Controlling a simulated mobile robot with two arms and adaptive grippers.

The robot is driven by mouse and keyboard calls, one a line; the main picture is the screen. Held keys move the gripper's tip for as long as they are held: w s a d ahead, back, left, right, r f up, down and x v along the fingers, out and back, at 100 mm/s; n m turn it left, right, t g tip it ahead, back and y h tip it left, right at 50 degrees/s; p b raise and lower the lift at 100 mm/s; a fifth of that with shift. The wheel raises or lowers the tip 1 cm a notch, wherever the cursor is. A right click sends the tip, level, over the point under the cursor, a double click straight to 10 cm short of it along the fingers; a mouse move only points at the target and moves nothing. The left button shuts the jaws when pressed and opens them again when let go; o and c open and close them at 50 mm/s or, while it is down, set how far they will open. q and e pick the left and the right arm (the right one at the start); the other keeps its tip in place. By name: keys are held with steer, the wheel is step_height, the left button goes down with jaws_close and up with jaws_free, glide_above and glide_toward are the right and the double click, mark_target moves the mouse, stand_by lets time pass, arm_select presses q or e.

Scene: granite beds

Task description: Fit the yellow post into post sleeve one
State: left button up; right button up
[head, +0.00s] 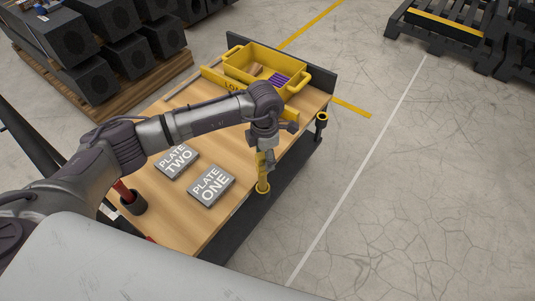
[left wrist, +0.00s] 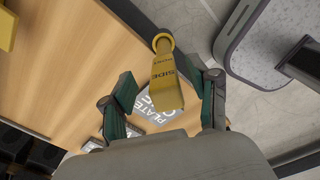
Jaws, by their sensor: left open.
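The yellow post (head: 262,160) stands at the bench's right edge, its lower end at a yellow-rimmed sleeve (head: 262,189). In the left wrist view the post (left wrist: 166,80) carries the lettering "SIDE POST" and its far end meets the yellow ring (left wrist: 163,42); it looks seated there, but the depth is hidden. I read no number on this sleeve. My left gripper (head: 264,143) is above the sleeve, at the post's upper part. In the left wrist view its green fingers (left wrist: 170,83) are open on either side of the post, with gaps showing. My right gripper is out of view.
Grey plates marked "PLATE ONE" (head: 211,186) and "PLATE TWO" (head: 176,160) lie on the wooden bench top (head: 205,230). A yellow tote (head: 240,62) stands at the far end. Another yellow-rimmed sleeve (head: 321,118) is farther along the edge. A red post (head: 125,191) stands at left.

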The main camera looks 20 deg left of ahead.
arm_select(q)
steer(key=shift+s+d+f+p, duration=0.1)
steer(key=shift+s+f+p, duration=0.05)
steer(key=shift+s+p, duration=0.25)
steer(key=r+p, duration=0.1)
steer(key=r, duration=0.1)
steer(key=a+r+p, duration=0.1)
steer(key=r, duration=0.1)
steer(key=shift+s+r+p, duration=0.1)
steer(key=shift+s+p, duration=0.1)
steer(key=shift+p, duration=0.15)
steer(key=shift+r, duration=0.2)
steer(key=shift+w+d, duration=0.1)
steer(key=shift+w, duration=0.05)
steer(key=shift+r, duration=0.4)
step_height(320, 180, up, 11)
